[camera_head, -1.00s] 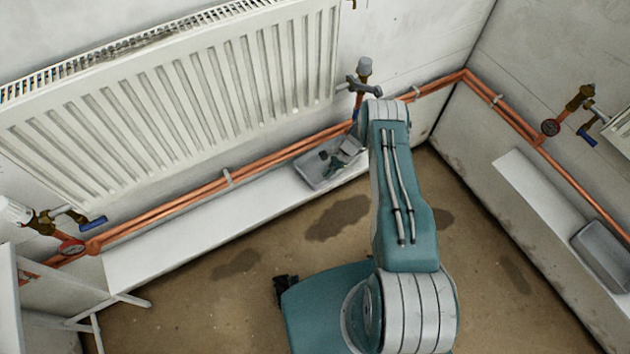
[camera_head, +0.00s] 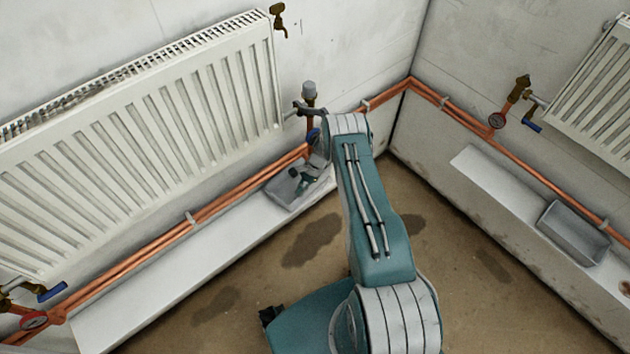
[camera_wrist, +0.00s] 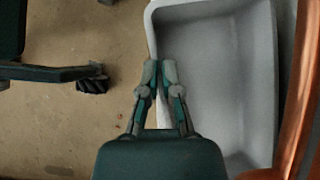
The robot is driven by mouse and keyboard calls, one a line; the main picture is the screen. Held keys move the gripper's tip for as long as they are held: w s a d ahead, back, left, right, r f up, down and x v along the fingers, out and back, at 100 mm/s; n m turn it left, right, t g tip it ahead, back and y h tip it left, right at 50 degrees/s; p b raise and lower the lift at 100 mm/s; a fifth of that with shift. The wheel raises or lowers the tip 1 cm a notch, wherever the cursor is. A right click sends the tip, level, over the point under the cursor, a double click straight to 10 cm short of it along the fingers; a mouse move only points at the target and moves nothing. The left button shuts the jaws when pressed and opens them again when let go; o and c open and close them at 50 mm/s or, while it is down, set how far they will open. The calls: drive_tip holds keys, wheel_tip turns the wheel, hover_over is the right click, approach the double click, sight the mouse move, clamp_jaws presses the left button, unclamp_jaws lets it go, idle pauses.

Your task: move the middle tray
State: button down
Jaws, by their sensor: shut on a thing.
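A grey tray (camera_head: 284,190) sits at the right end of the white ledge under the left radiator; my arm's end partly covers it. In the wrist view the same tray (camera_wrist: 235,75) fills the right side, and it looks empty. My gripper (camera_wrist: 161,68) is shut on the tray's near long wall, with one finger on each side of the rim. In the head view my gripper (camera_head: 304,180) is small and partly hidden by the wrist. A second grey tray (camera_head: 574,235) stands on the right ledge, away from my gripper.
Copper pipes (camera_head: 150,262) run along the wall just behind the ledge (camera_head: 165,285). A valve (camera_head: 310,100) rises beside my wrist. The right ledge (camera_head: 490,180) has bare room left of its tray. The brown floor between is open, with dark stains.

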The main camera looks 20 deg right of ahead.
drive_tip(key=w+d, duration=0.1)
drive_tip(key=d, duration=0.5)
drive_tip(key=w+d, duration=0.1)
drive_tip(key=d, duration=0.1)
drive_tip(key=shift+w+d, duration=0.35)
drive_tip(key=shift+d, duration=0.05)
drive_tip(key=shift+w+d, duration=0.15)
drive_tip(key=shift+d, duration=0.35)
